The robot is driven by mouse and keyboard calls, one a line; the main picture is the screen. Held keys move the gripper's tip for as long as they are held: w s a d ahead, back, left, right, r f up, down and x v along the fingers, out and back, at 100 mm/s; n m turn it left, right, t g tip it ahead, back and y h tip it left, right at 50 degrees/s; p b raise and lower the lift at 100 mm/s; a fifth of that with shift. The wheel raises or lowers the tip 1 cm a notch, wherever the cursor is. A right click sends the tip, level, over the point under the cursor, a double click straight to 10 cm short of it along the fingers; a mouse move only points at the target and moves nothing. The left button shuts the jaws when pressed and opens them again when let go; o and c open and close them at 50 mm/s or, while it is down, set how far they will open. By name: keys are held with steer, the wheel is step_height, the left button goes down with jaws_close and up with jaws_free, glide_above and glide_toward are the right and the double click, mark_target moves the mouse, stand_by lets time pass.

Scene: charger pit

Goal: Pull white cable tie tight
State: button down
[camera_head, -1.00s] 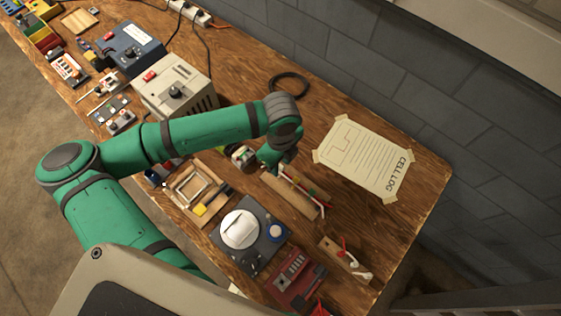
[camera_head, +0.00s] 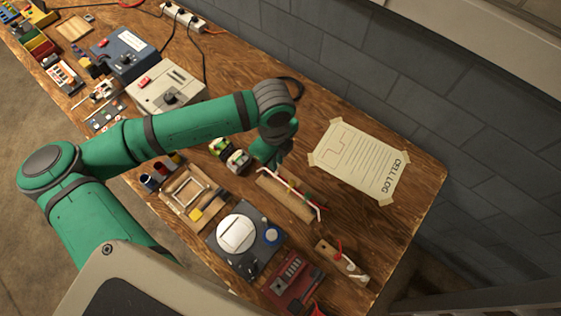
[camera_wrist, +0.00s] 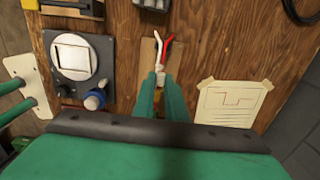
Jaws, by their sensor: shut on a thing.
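A wooden block (camera_head: 287,196) lies on the bench with a bundle of red, green and white strands along it. In the wrist view, the red lead (camera_wrist: 167,44) and a white strand (camera_wrist: 156,40) fork apart at its far end. My gripper (camera_wrist: 161,82) is over the block, its green fingers closed on a small pale piece that I take to be the white cable tie (camera_wrist: 160,75). The fingers hide most of the tie, so I cannot see how snug its loop is. In the head view, my gripper (camera_head: 265,156) is at the block's upper-left end.
A grey plate with a white dial (camera_head: 237,235) and a wooden tray (camera_head: 190,197) lie beside the block. A red device (camera_head: 292,283) and another small wooden board (camera_head: 342,262) are nearer. A paper sheet (camera_head: 358,160) is taped on the other side, with bare wood between.

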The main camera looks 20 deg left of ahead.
steer(key=c, duration=1.8)
jaws_free()
steer(key=shift+o, duration=0.2)
step_height(320, 180, up, 11)
steer(key=shift+f, duration=0.15)
